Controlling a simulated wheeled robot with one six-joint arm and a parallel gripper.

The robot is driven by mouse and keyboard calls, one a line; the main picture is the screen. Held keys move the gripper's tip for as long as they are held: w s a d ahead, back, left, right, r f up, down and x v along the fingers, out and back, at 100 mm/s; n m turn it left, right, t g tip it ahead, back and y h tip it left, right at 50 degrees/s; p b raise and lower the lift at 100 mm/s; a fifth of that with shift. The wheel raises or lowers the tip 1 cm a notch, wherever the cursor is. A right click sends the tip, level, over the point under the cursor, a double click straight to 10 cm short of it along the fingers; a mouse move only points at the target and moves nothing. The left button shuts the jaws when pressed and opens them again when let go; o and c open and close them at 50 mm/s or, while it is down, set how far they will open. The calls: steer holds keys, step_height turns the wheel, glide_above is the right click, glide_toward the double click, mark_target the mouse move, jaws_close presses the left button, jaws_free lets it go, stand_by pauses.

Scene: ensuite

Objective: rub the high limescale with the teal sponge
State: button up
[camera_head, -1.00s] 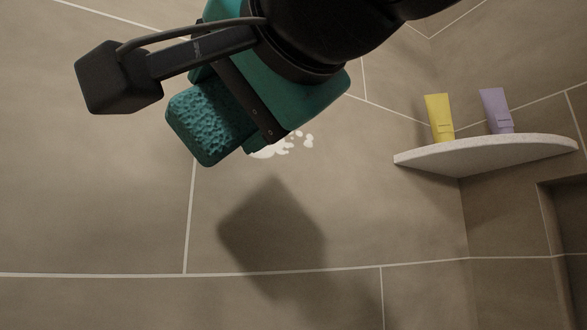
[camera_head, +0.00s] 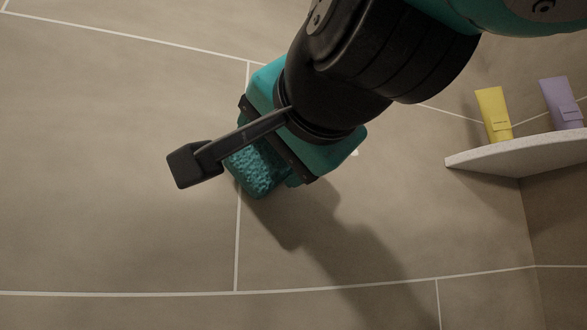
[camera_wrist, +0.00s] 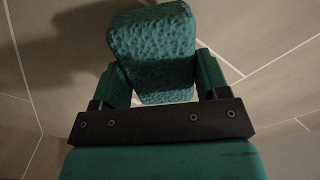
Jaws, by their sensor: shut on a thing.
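The teal sponge (camera_head: 256,170) is held at the end of my gripper (camera_head: 276,172), close in front of the tiled wall. In the wrist view the sponge (camera_wrist: 155,50) sits between the two teal fingers of my gripper (camera_wrist: 160,82), which are shut on its sides. I cannot tell whether the sponge touches the wall. The limescale (camera_head: 355,152) is a white patch on the wall, now almost wholly hidden behind my gripper; only a small white bit shows at the gripper's right edge.
A pale corner shelf (camera_head: 520,153) is at the right, bearing a yellow tube (camera_head: 494,114) and a purple tube (camera_head: 562,103). The wall (camera_head: 110,190) left of and below my gripper is bare tile with light grout lines. My arm's shadow falls below right.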

steer(key=shift+x, duration=0.85)
stand_by(0.4)
